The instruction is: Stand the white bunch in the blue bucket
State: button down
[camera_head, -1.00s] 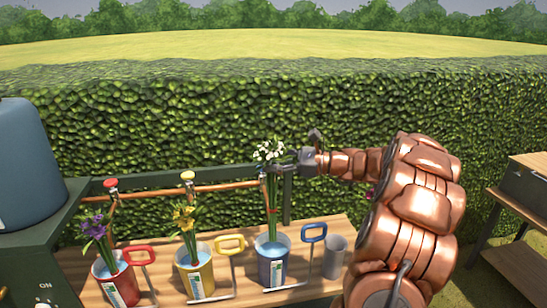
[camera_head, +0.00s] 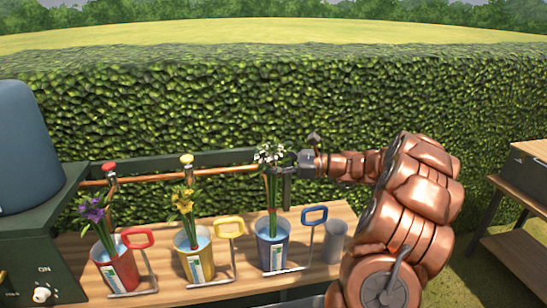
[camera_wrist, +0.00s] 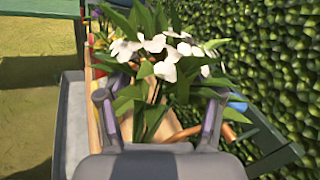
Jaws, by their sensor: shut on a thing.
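The white bunch (camera_head: 271,153) is upright above the blue bucket (camera_head: 272,251), its green stems running down to the bucket. The lower stem ends appear to be inside the bucket's mouth. My gripper (camera_head: 287,164) comes in from the right, shut on the stems just below the white flowers. In the wrist view, the white bunch (camera_wrist: 165,50) stands between the two fingers of my gripper (camera_wrist: 158,112), and leaves hide part of the grip.
A red bucket (camera_head: 122,272) with purple flowers and a yellow bucket (camera_head: 196,264) with yellow flowers stand to the left on the wooden bench (camera_head: 318,275). A grey cup (camera_head: 335,243) is right of the blue bucket. A blue handle (camera_head: 315,214) rises beside it.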

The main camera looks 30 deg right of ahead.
aim_at(273, 187)
jog(key=shift+f+b, duration=1.7)
jog(key=shift+f, duration=2.95)
jog(key=shift+c, duration=0.5)
grip_release()
jog(key=shift+r, duration=0.1)
notch_tip(273, 187, up, 10)
jog(key=shift+f, duration=0.1)
